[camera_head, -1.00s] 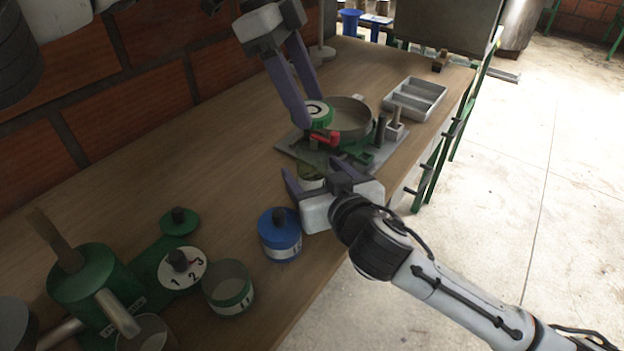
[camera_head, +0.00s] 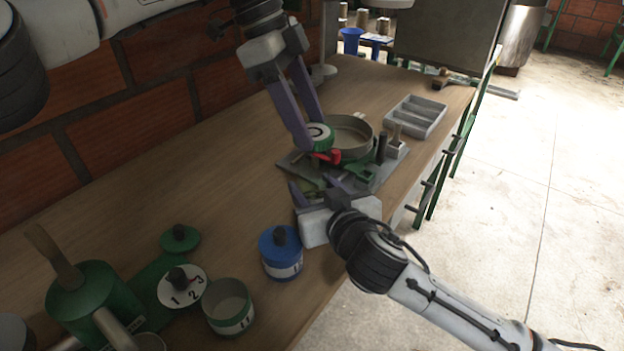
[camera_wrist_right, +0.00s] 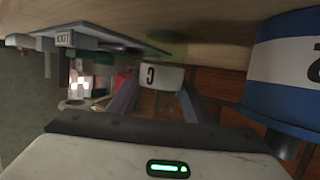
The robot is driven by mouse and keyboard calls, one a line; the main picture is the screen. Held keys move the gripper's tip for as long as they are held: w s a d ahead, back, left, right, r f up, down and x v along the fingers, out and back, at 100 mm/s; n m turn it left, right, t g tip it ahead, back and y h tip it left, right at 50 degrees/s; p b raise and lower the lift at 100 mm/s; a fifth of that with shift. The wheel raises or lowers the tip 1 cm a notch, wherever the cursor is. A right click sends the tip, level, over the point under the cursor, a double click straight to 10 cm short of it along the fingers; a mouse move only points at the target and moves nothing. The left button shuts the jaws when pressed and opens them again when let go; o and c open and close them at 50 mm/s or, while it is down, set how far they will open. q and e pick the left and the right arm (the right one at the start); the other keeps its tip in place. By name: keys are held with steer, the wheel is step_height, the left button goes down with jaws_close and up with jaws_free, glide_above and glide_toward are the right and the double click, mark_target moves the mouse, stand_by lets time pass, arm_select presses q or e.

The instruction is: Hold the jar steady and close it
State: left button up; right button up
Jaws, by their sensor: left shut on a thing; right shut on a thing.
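My left gripper (camera_head: 312,144) comes down from above, shut at a green-rimmed round piece with a white face (camera_head: 318,132), beside the wide round pan. I cannot tell whether this piece is a loose lid or part of the device there. My right gripper (camera_head: 319,186) is low over the front of the bench, just in front of the device, with its fingers around a small jar. In the head view the jar is mostly hidden by the fingers. In the right wrist view a white label with a dark mark (camera_wrist_right: 160,77) shows between the fingers.
A blue lidded jar (camera_head: 281,255) stands close to my right gripper. An open green-banded jar (camera_head: 229,308), a green lid (camera_head: 180,239) and a green machine (camera_head: 95,300) are front left. A grey tray (camera_head: 417,117) and the pan (camera_head: 352,133) are farther back.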

mark_target(313, 193)
arm_select(q)
steer(key=shift+f, duration=2.1)
steer(key=shift+f, duration=0.15)
steer(key=shift+f, duration=0.75)
steer(key=shift+f, duration=0.5)
steer(key=shift+w+m+g, duration=0.25)
steer(key=shift+m+g, duration=0.35)
steer(key=shift+m, duration=1)
steer(key=o, duration=1)
steer(key=shift+s, duration=0.1)
